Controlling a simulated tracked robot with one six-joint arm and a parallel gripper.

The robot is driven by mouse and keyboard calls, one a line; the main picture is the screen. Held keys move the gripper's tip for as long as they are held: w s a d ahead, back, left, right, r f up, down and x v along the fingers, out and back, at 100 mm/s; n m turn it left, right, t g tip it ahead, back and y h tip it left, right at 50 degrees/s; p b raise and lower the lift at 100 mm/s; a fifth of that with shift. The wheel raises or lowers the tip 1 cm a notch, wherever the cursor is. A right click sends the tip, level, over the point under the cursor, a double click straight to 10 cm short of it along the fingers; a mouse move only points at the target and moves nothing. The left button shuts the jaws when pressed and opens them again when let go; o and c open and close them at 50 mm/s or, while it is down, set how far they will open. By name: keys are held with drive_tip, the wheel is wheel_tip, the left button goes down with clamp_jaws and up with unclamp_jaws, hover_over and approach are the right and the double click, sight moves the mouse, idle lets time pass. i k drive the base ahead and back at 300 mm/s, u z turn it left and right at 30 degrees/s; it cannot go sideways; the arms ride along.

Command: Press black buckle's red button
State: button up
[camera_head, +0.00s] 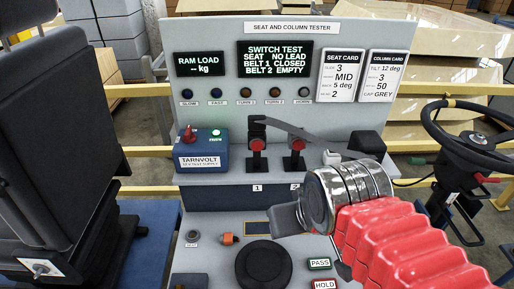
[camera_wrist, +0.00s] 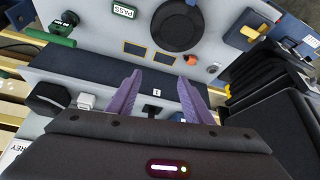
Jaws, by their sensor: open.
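Two black buckles with red parts stand upright side by side on the tester's shelf in the head view: the left buckle (camera_head: 257,150) above label 1 and the right buckle (camera_head: 295,150) above label 2. A dark strip slants across their tops. My gripper (camera_wrist: 160,78) is open, its two purple fingers apart with nothing held, in the wrist view. Label 1 shows between the fingers. The dark buckle by label 1 (camera_wrist: 152,109) is partly hidden by the gripper body; its red button cannot be made out there. In the head view the gripper is in front of and below the shelf's right part.
A blue supply box (camera_head: 203,151) with a red knob stands left of the buckles. A small white block (camera_head: 332,157) is to their right. A round black pad (camera_head: 263,264) lies below. A black seat (camera_head: 60,140) and steering wheel (camera_head: 476,137) flank the tester. The screen (camera_head: 275,60) reads belt 1 closed, belt 2 empty.

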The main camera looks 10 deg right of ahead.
sight(256, 146)
drive_tip(key=u, duration=0.55)
drive_tip(key=k, duration=1.35)
drive_tip(key=u, duration=0.85)
drive_tip(key=i, duration=1.3)
drive_tip(key=z, duration=0.45)
